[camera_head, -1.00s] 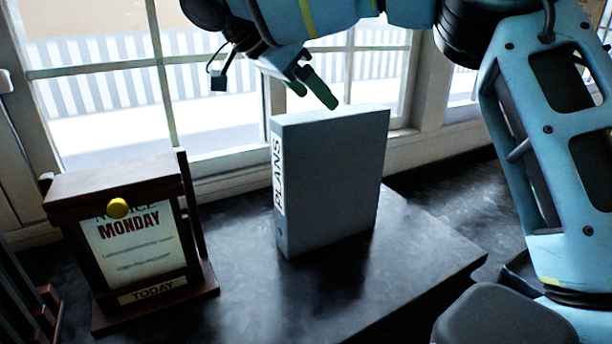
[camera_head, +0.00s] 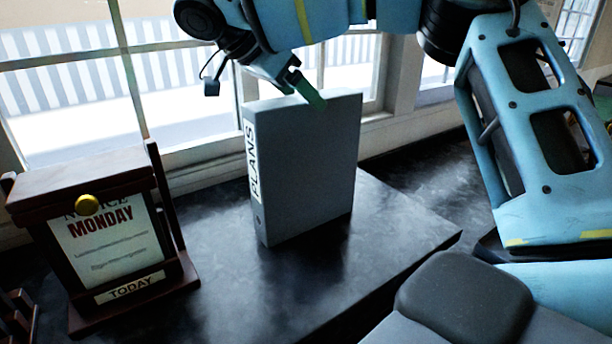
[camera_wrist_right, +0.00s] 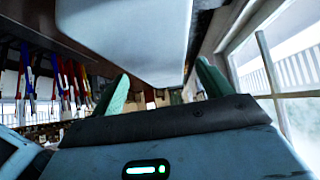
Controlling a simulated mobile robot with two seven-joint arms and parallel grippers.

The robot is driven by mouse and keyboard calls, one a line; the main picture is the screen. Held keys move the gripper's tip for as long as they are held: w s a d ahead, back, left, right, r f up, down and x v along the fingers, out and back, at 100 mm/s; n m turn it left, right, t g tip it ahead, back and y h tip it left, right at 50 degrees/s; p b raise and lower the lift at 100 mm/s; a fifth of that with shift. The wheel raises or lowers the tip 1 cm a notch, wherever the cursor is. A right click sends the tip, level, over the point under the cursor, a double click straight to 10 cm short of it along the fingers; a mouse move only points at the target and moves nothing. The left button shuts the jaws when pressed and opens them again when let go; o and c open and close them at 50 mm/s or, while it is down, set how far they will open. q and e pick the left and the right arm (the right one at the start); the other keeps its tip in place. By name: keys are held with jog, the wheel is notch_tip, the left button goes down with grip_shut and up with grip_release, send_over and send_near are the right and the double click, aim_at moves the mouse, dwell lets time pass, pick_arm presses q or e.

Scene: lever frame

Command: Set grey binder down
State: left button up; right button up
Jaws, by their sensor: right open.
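The grey binder (camera_head: 305,165) with a white "PLANS" spine label stands upright on the dark table (camera_head: 400,235) in the head view. My right gripper (camera_head: 303,96) is at its top edge with its jaws open. One green finger overlaps the upper edge of the broad near face; the other is partly hidden. In the right wrist view the binder (camera_wrist_right: 125,35) appears as a pale grey block between the two open fingers of that gripper (camera_wrist_right: 163,82). I cannot tell whether either finger touches it. My left gripper is not in view.
A dark wooden notice stand (camera_head: 98,240) reading "MONDAY" stands left of the binder. A window (camera_head: 180,95) is behind the table. The table top around the binder is clear. A dark grey rounded block (camera_head: 465,295) is at the lower right.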

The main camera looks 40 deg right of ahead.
jog(key=shift+x, duration=1.6)
jog(key=shift+a+r, duration=0.1)
grip_shut()
